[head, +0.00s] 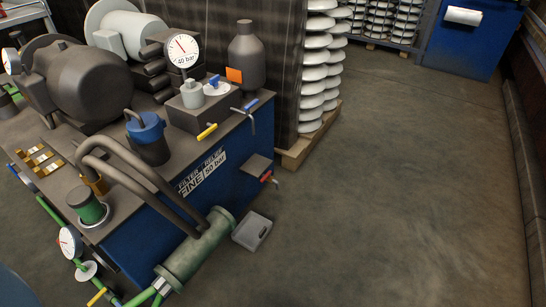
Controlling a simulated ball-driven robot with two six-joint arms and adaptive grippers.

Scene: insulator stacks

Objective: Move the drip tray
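The drip tray (252,231) looks like a small, shallow, light grey rectangular box. It is on the floor at the right end of a green cylinder (197,249), in front of the blue power unit (230,159). I cannot tell whether it touches the cylinder. A smaller mark shows inside it, too small to make out. Neither of my grippers is in the head view.
A red-handled valve (267,176) and a small grey ledge (257,166) stick out from the unit above the tray. Insulator stacks (316,75) stand on a wooden pallet (297,150) behind. Open concrete floor (410,190) lies to the right, with a blue cabinet (465,45) at the back.

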